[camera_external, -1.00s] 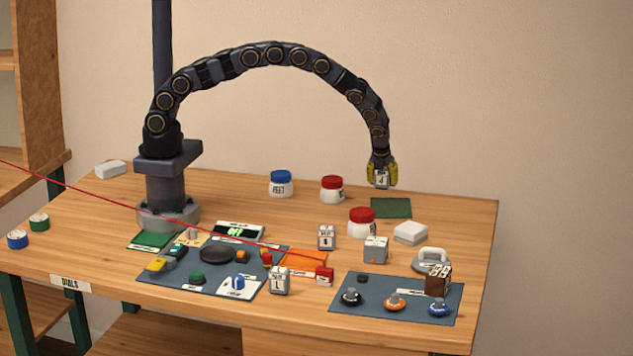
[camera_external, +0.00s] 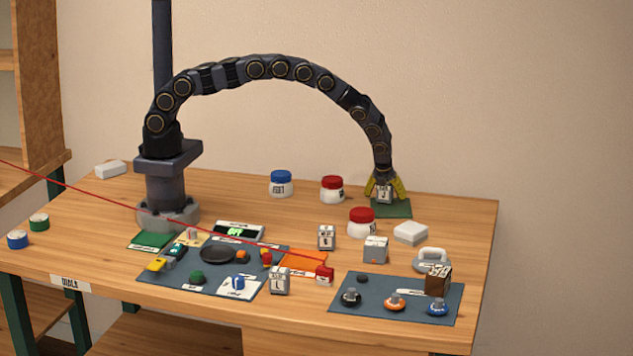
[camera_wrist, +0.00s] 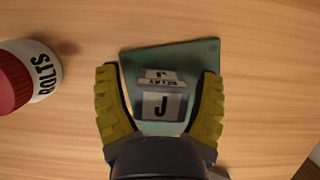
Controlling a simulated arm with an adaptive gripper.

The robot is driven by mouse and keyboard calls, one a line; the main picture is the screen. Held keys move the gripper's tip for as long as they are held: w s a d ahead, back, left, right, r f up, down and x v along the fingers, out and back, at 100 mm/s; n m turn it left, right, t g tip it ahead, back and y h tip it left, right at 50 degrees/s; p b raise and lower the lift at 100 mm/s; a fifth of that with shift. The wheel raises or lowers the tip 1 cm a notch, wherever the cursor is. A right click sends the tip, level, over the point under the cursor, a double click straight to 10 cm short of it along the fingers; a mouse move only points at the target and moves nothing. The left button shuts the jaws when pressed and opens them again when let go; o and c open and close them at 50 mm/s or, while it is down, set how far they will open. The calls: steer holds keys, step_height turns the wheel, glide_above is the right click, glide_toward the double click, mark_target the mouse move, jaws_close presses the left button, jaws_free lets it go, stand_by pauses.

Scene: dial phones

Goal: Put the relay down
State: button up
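The relay, a small grey block with white labels marked J (camera_external: 384,194), stands on the dark green square pad (camera_external: 402,210) at the back right of the table. In the wrist view the relay (camera_wrist: 161,104) is over the middle of the pad (camera_wrist: 190,58). My gripper (camera_external: 384,188) has yellow fingers spread on both sides of the relay. In the wrist view gaps show between the relay and both fingers of my gripper (camera_wrist: 161,90), so it is open around the block. The relay's underside is hidden.
A red-lidded jar (camera_external: 332,189) stands left of the pad, and another red-lidded jar (camera_external: 362,222) stands in front of it. A white block (camera_external: 411,232) lies in front of the pad.

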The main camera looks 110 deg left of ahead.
mark_target(381, 209)
steer(key=s+d+r+n+h, duration=0.1)
steer(key=s+d+r+n, duration=0.15)
steer(key=d+r, duration=0.55)
steer(key=s+d+r+n, duration=0.2)
steer(key=s+d+r, duration=0.1)
steer(key=r, duration=0.9)
steer(key=s+d+r+n+h, duration=0.1)
steer(key=s+d+r+n, duration=0.2)
steer(key=s, duration=0.8)
steer(key=s+d+r+n+g+h, duration=0.1)
steer(key=s+d+r+n, duration=0.2)
steer(key=s+d+n, duration=0.3)
steer(key=s+d+r+n+h, duration=0.1)
steer(key=s+d+r+n, duration=0.2)
steer(key=s, duration=1.2)
steer(key=d+n, duration=0.1)
steer(key=d, duration=0.1)
steer(key=shift+s+d+r+g+h, duration=0.15)
steer(key=shift+s+d+g+h, duration=0.15)
steer(key=shift+s+d, duration=0.1)
steer(key=shift+n, duration=0.25)
steer(key=shift+o, duration=0.8)
steer(key=shift+a, duration=0.1)
